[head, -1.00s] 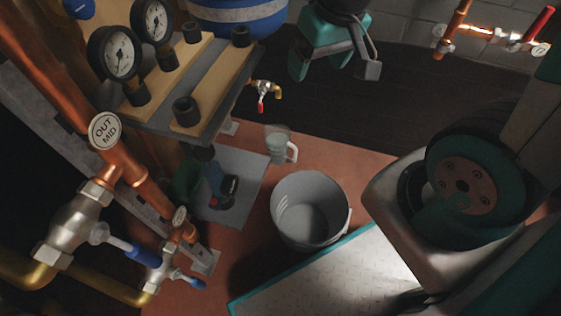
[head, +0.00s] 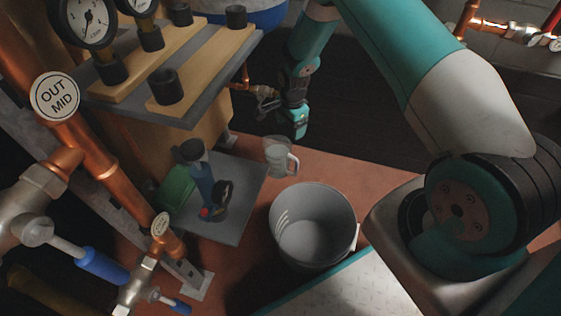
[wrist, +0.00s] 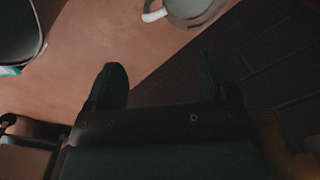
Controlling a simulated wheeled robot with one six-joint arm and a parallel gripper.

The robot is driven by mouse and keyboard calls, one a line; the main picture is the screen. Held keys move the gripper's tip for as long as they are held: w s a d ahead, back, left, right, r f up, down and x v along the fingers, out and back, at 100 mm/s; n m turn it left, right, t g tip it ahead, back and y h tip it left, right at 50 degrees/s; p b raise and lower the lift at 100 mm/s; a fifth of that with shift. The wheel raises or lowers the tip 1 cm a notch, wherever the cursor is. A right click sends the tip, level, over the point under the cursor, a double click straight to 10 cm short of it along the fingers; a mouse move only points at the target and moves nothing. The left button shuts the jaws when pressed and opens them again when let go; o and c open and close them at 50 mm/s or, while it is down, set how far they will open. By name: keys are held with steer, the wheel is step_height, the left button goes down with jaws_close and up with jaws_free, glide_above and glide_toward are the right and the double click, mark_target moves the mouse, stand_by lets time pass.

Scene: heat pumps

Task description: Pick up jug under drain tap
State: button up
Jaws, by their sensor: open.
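The jug (head: 276,154) is clear with a white handle (head: 292,163) on its right side. It stands upright on the reddish floor below the drain tap (head: 262,92). The jug is cut off at the top of the wrist view (wrist: 193,8), its handle pointing left. My gripper (wrist: 160,63) is open and empty, its two dark fingers apart. The jug lies beyond the fingertips and is not touched. In the head view my wrist hangs beside the tap, above and behind the jug; the fingers are hard to make out there.
A grey bucket (head: 312,228) stands in front of the jug; its edge shows in the wrist view (wrist: 18,30). A grey plate (head: 236,190) with a pump and pipework is to the left. A board with gauges (head: 185,75) overhangs it. Dark floor lies behind.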

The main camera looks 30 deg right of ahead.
steer(key=b, duration=0.7)
glide_above(283, 161)
steer(key=d, duration=0.2)
step_height(283, 161, down, 13)
steer(key=f+b, duration=0.2)
steer(key=s+f+b, duration=0.1)
steer(key=f+b, duration=0.1)
steer(key=f, duration=0.1)
steer(key=shift+s+a+f, duration=0.15)
steer(key=shift+f, duration=0.1)
steer(key=c, duration=1.4)
jaws_close()
steer(key=shift+s+f, duration=0.1)
steer(key=shift+s, duration=0.15)
